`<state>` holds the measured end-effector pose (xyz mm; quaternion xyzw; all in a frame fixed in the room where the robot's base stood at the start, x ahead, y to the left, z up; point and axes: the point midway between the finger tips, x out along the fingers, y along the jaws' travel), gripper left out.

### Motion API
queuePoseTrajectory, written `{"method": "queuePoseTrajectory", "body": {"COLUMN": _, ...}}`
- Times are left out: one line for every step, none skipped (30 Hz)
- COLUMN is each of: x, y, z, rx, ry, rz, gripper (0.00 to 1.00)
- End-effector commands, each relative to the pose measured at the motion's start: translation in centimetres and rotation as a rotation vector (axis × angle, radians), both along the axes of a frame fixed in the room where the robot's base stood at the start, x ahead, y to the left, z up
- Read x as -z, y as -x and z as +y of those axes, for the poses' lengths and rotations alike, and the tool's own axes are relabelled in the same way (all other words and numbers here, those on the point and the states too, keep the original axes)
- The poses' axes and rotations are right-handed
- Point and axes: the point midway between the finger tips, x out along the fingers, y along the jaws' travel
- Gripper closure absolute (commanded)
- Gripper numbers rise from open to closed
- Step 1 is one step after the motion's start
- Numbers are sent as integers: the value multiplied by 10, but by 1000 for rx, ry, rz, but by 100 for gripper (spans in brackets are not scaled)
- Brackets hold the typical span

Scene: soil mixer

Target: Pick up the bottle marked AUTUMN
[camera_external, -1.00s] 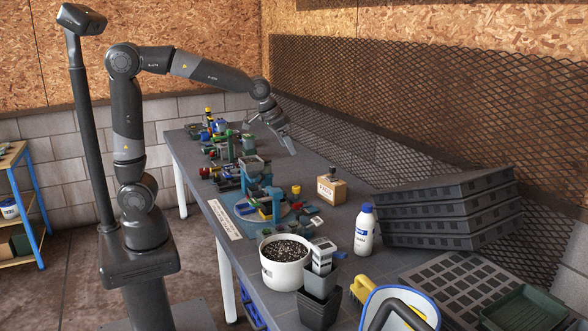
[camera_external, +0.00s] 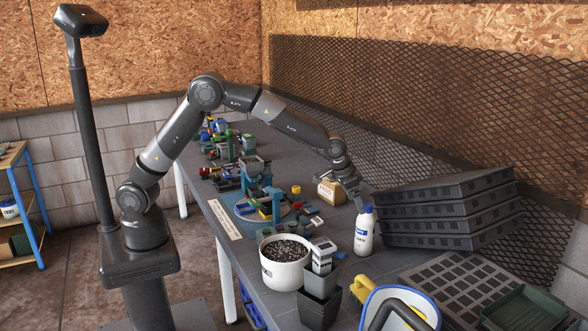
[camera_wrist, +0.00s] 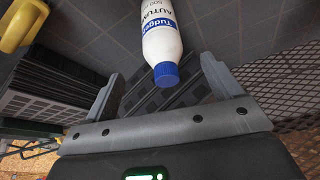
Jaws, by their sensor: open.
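The bottle marked AUTUMN (camera_external: 364,235) is white with a blue cap and stands upright on the dark table. In the wrist view the bottle (camera_wrist: 160,32) shows its blue label and the word AUTUMN upside down, with the cap toward my gripper. My gripper (camera_external: 361,203) is beside the top of the bottle in the external view. In the wrist view my gripper (camera_wrist: 161,66) is open, with one finger on each side of the cap and visible gaps to both. Whether the fingertips reach down past the cap is hard to tell.
A stack of black trays (camera_external: 450,208) stands close right of the bottle. A cardboard box (camera_external: 328,192) is behind it, partly hidden by my arm. A white pot of soil (camera_external: 285,262) and dark square pots (camera_external: 319,300) stand front left. A yellow-handled tool (camera_external: 365,290) lies in front.

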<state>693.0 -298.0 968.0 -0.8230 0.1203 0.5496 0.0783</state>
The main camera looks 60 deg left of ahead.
Motion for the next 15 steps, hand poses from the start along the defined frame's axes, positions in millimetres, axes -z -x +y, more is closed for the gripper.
{"method": "queuePoseTrajectory", "body": {"x": 10, "y": -3, "z": 0, "rx": 0, "ry": -2, "rz": 4, "gripper": 16}}
{"method": "queuePoseTrajectory", "body": {"x": 14, "y": -5, "z": -1, "rx": 0, "ry": -2, "rz": 4, "gripper": 16}}
{"method": "queuePoseTrajectory", "body": {"x": 19, "y": -7, "z": -2, "rx": 0, "ry": -2, "rz": 3, "gripper": 16}}
{"method": "queuePoseTrajectory", "body": {"x": 23, "y": -9, "z": -2, "rx": 0, "ry": -2, "rz": 3, "gripper": 16}}
{"method": "queuePoseTrajectory", "body": {"x": 26, "y": -10, "z": -2, "rx": 0, "ry": -2, "rz": 3, "gripper": 16}}
{"method": "queuePoseTrajectory", "body": {"x": 29, "y": -11, "z": -3, "rx": 0, "ry": -1, "rz": 2, "gripper": 16}}
{"method": "queuePoseTrajectory", "body": {"x": 30, "y": -12, "z": -3, "rx": 0, "ry": -1, "rz": 2, "gripper": 16}}
{"method": "queuePoseTrajectory", "body": {"x": 32, "y": -13, "z": -3, "rx": 0, "ry": -1, "rz": 2, "gripper": 16}}
{"method": "queuePoseTrajectory", "body": {"x": 34, "y": -13, "z": -3, "rx": 0, "ry": -1, "rz": 2, "gripper": 16}}
{"method": "queuePoseTrajectory", "body": {"x": 35, "y": -14, "z": -4, "rx": 0, "ry": -1, "rz": 2, "gripper": 16}}
{"method": "queuePoseTrajectory", "body": {"x": 36, "y": -15, "z": -4, "rx": 0, "ry": -1, "rz": 2, "gripper": 16}}
{"method": "queuePoseTrajectory", "body": {"x": 39, "y": -18, "z": -4, "rx": 0, "ry": -1, "rz": 2, "gripper": 16}}
{"method": "queuePoseTrajectory", "body": {"x": 41, "y": -20, "z": -5, "rx": 0, "ry": -1, "rz": 2, "gripper": 16}}
{"method": "queuePoseTrajectory", "body": {"x": 45, "y": -22, "z": -5, "rx": 0, "ry": -2, "rz": 3, "gripper": 16}}
{"method": "queuePoseTrajectory", "body": {"x": 49, "y": -25, "z": -6, "rx": 0, "ry": -2, "rz": 3, "gripper": 16}}
